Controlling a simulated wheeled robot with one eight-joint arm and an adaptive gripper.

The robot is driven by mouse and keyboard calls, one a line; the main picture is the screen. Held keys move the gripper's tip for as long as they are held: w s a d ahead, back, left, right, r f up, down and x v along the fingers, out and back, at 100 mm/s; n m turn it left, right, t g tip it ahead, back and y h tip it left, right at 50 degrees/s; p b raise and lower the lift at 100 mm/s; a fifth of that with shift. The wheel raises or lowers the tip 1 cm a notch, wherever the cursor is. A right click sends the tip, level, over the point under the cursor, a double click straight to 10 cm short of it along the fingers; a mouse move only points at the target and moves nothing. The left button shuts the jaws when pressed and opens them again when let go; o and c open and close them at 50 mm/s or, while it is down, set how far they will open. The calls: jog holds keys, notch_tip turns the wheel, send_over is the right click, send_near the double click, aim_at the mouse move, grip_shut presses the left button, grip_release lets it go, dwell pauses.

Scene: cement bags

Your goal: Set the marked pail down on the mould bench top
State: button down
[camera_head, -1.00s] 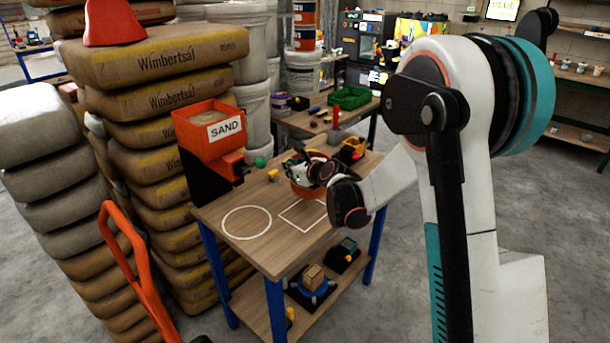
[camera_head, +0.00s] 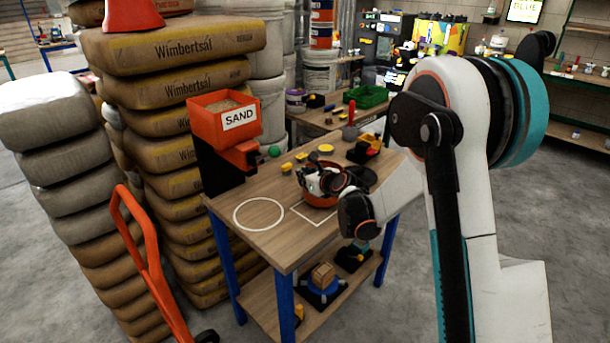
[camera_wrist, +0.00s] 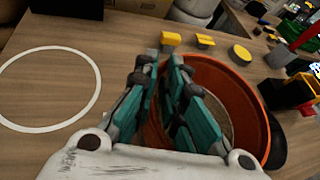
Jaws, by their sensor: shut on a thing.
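An orange pail (camera_head: 318,199) is at my gripper, over the far part of the white square outline (camera_head: 296,212) on the wooden bench top (camera_head: 277,238).
An orange sand hopper (camera_head: 212,122) stands at the bench's left. Small yellow pieces (camera_head: 326,149) and a black-and-yellow item (camera_head: 364,150) lie along the far edge. Stacked cement bags (camera_head: 165,95) stand left, with an orange hand truck (camera_head: 150,250) in front.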

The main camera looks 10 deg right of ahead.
jog(key=shift+f+b, duration=0.4)
jog(key=shift+f, duration=0.05)
dwell(0.4)
jog(key=c, duration=1.6)
grip_release()
jog(key=shift+s+r, duration=0.1)
jog(key=v, duration=1.1)
jog(key=shift+s+d+r, duration=0.1)
jog(key=shift+s+d, duration=0.1)
jog(key=shift+s, duration=0.2)
